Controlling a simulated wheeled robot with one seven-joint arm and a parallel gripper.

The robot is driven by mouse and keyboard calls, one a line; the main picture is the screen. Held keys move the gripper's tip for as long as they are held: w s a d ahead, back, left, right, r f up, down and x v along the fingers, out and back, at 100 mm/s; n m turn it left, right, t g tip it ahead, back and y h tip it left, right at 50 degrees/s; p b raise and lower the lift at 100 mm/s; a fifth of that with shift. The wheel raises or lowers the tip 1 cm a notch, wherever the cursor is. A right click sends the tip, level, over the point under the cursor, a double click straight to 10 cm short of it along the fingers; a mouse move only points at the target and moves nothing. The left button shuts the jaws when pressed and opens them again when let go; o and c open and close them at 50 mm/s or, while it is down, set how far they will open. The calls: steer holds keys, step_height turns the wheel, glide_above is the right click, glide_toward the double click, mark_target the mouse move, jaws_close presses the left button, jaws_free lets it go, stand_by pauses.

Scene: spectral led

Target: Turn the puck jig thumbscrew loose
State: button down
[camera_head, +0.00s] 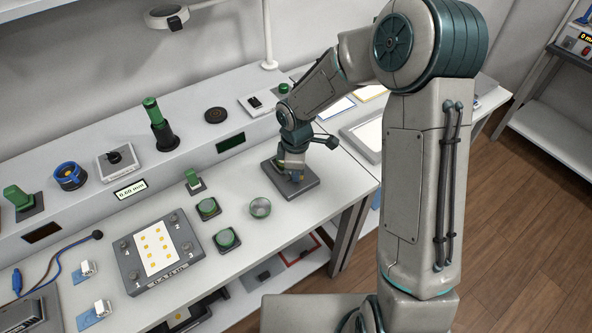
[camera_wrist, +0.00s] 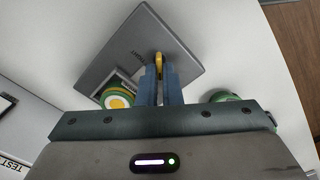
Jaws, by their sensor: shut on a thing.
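The puck jig is a flat grey plate (camera_head: 308,184) at the right end of the bench in the head view. In the wrist view the plate (camera_wrist: 127,48) lies tilted, with small lettering on it. A yellow thumbscrew (camera_wrist: 158,60) stands at the plate's right part. My gripper (camera_wrist: 159,80) has its two blue-grey fingers shut on it from either side. A round puck with a yellow centre and green ring (camera_wrist: 117,98) sits left of the fingers. In the head view my gripper (camera_head: 291,171) is over the plate and hides the thumbscrew.
Green-topped round pieces (camera_head: 208,208) and a shiny round dish (camera_head: 260,208) stand left of the jig. A board with yellow squares (camera_head: 160,250) lies further left. A raised shelf behind holds a green-capped cylinder (camera_head: 157,122). The bench's front edge is close to the jig.

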steer(key=c, duration=1.6)
jaws_free()
steer(key=shift+r, duration=0.1)
step_height(320, 180, up, 14)
steer(key=shift+b, duration=0.4)
